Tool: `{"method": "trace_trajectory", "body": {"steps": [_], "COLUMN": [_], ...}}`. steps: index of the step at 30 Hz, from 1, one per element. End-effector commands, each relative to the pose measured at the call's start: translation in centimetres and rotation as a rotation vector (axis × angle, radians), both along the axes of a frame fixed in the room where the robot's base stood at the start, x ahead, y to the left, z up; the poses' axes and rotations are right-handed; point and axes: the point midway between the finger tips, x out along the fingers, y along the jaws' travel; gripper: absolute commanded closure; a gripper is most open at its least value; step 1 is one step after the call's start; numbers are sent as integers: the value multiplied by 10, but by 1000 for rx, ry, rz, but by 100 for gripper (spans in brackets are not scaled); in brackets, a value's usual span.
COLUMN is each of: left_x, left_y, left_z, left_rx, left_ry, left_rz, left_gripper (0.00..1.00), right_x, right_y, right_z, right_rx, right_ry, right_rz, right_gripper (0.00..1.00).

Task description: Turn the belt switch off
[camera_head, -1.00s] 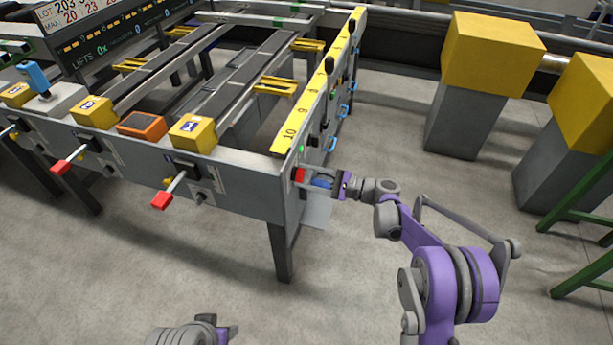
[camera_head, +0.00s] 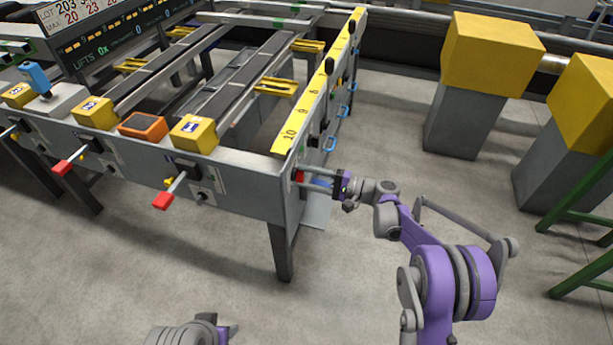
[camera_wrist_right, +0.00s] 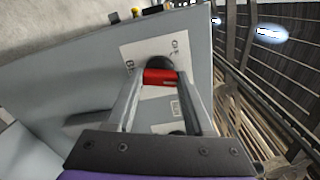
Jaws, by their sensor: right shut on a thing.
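The belt switch is a red handle (camera_head: 299,176) on the end face of the runout table, at its near right corner. In the right wrist view the red handle (camera_wrist_right: 160,77) lies crosswise between the two fingers, in front of a pale plate (camera_wrist_right: 139,52) with small markings too blurred to read surely. My right gripper (camera_head: 308,176) reaches in from the right and is shut on the red handle. My left gripper (camera_head: 232,330) shows only partly at the bottom edge, far from the switch, and its jaws cannot be made out.
Red-tipped levers (camera_head: 163,200) stick out from the table's front. Blue handles (camera_head: 330,144) line its right side, below a yellow numbered strip (camera_head: 297,122). A grey pillar with a yellow block (camera_head: 492,55) stands at the right. The floor around my right arm is clear.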

Motion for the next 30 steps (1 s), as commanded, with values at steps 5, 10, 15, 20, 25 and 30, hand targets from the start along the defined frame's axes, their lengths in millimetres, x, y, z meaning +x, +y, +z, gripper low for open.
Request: {"method": "trace_trajectory", "body": {"steps": [5,10,15,20,25,30], "left_x": [0,-1,-1,-2,-2,-2], "left_y": [0,0,0,0,0,0], "left_z": [3,6,9,12,14,17], "left_rx": [0,0,0,0,0,0], "left_ry": [-1,-2,-3,-3,-4,-5], "left_rz": [0,0,0,0,0,0], "left_gripper": [50,50,50,50,50,50], "right_x": [0,0,0,0,1,0], "right_y": [-1,-1,-1,-1,-1,-1], "right_z": [0,1,1,1,1,1], "right_rx": [-52,-102,-152,-199,-246,-286], "right_ry": [-161,-314,-467,-611,-756,-879], "right_rz": [-1,-1,-2,-2,-2,-2], "right_gripper": [100,100,100,100,100,100]}}
